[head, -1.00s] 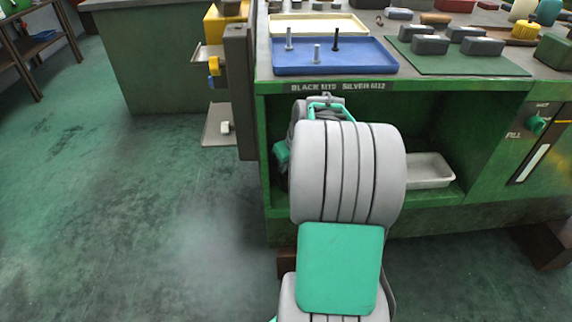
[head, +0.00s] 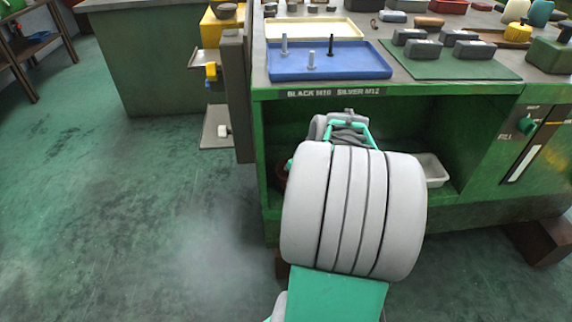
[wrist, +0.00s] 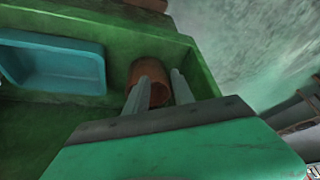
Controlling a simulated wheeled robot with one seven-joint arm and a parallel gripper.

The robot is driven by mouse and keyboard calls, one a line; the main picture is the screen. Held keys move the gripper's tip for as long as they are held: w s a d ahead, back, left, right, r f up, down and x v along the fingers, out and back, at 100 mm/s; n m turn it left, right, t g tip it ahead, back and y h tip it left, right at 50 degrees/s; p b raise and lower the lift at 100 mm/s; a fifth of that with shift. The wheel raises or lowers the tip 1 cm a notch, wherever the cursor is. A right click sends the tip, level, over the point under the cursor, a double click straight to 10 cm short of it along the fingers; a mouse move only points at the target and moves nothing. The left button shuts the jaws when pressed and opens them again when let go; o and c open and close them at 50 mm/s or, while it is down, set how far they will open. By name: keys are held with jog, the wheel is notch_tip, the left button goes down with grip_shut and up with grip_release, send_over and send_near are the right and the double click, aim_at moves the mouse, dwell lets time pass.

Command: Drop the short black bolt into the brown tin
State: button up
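The brown tin (wrist: 150,76) sits in the green compartment in the wrist view. A sliver of brown (head: 282,176) shows left of my arm in the head view. My gripper (wrist: 160,80) has its two fingers apart, with the tin's wall showing between and beyond them. I see no bolt between the fingers. The tin's inside is mostly hidden. A black bolt (head: 331,46) stands upright in the blue tray (head: 350,70) on the bench top, with two silver bolts (head: 284,44) beside it.
A pale tray (head: 434,172) lies in the compartment at right; a bluish tray (wrist: 52,62) shows left of the tin in the wrist view. Green compartment walls (wrist: 205,70) rise close to the tin. A green mat (head: 450,63) with several grey blocks lies on the bench.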

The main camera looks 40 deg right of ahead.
jog(key=s, duration=0.5)
jog(key=s+a+r+n+g, duration=0.1)
jog(key=a, duration=1.2)
jog(key=s+a+r+g, duration=0.1)
jog(key=a+g, duration=0.1)
jog(key=a, duration=1.2)
notch_tip(320, 180, up, 31)
jog(key=w+t+p, duration=0.1)
jog(key=p, duration=2.7)
jog(key=shift+w+f, duration=0.15)
jog(key=shift+w, duration=0.05)
